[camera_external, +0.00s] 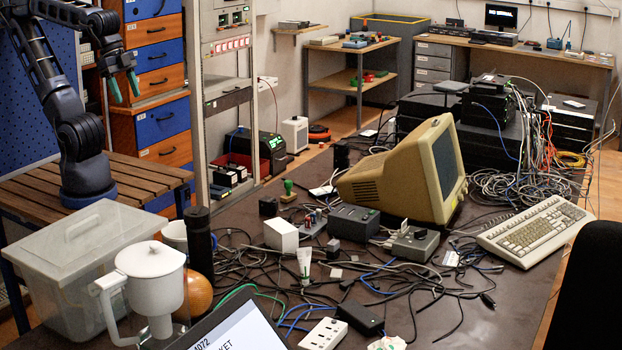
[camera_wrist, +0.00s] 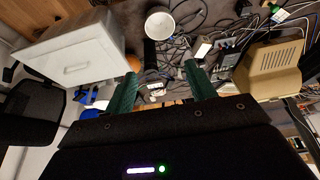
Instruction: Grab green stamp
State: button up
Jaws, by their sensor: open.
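The green stamp (camera_external: 288,187) stands upright on the dark table in the external view, left of the beige monitor and behind a white box. It has a green knob handle on a small base. A small green spot shows near the top right edge of the wrist view, but I cannot tell whether it is the stamp. My gripper (camera_external: 124,88) is at the upper left, high above the table and well apart from the stamp. Its two green fingers are spread and empty, as the wrist view (camera_wrist: 160,78) also shows.
A lidded plastic bin (camera_external: 85,265), a white pitcher (camera_external: 150,285) and a dark cylinder (camera_external: 199,240) stand at the table's near left. The white box (camera_external: 281,235), a black cube (camera_external: 268,207) and the beige monitor (camera_external: 405,175) surround the stamp. Loose cables cover the middle.

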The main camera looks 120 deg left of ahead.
jog(key=w+a+f+n+g, duration=0.1)
jog(key=w+a+n, duration=0.3)
jog(key=w+a, duration=0.7)
jog(key=n+g, duration=0.4)
jog(key=n, duration=0.6)
send_over(288, 190)
jog(key=s, duration=0.1)
jog(key=f, duration=3.1)
jog(key=shift+a+f, duration=0.25)
jog(key=shift+f, duration=0.05)
notch_tip(288, 190, down, 5)
jog(key=shift+a+f, duration=0.1)
jog(key=shift+f, duration=0.05)
jog(key=shift+w+a+f, duration=0.1)
jog(key=shift+w+f, duration=0.05)
jog(key=shift+f, duration=1.3)
jog(key=shift+w+a+f, duration=0.1)
jog(key=shift+w+f, duration=0.05)
jog(key=shift+f, duration=1.25)
jog(key=shift+d, duration=0.1)
jog(key=c, duration=1.1)
jog(key=shift+r, duration=0.1)
